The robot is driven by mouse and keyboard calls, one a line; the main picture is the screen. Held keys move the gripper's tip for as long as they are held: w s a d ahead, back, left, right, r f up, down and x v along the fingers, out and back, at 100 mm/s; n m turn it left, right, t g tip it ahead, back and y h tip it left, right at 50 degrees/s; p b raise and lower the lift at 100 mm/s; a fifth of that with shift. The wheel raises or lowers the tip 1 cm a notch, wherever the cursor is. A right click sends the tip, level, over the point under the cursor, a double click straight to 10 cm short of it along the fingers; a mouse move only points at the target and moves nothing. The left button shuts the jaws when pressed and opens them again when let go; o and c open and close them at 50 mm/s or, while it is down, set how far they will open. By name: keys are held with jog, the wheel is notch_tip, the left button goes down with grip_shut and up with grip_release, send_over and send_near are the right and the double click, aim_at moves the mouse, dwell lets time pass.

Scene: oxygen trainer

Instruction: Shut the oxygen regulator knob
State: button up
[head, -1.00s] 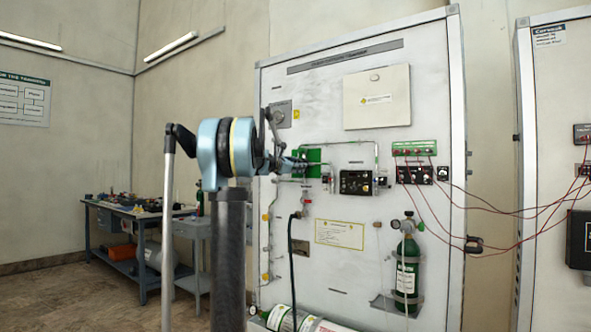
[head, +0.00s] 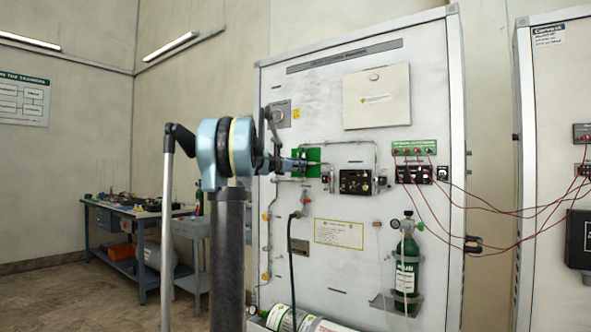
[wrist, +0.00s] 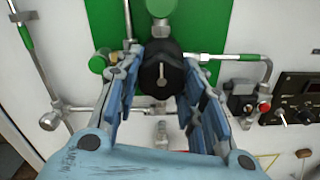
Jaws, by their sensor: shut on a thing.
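The oxygen regulator knob (wrist: 160,74) is a round black knob with a light pointer mark, on a green plate (wrist: 215,30) in the wrist view. The pointer stands about upright in that picture. My gripper (wrist: 161,86) has its two blue-padded fingers closed in on either side of the knob. In the head view my gripper (head: 298,164) reaches the green plate (head: 312,156) on the white panel, and the knob is hidden there by my arm.
Metal pipes run beside the knob, with a red-ended fitting (wrist: 264,107) to the right. A black gauge box (head: 355,182) is mounted right of the plate. A green cylinder (head: 407,264) hangs lower right, and a workbench (head: 130,215) stands at left.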

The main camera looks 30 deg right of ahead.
jog(key=o, duration=1.1)
jog(key=shift+w+a, duration=0.1)
jog(key=shift+w, duration=0.1)
jog(key=shift+s, duration=0.1)
jog(key=v, duration=1.2)
jog(key=shift+f, duration=0.15)
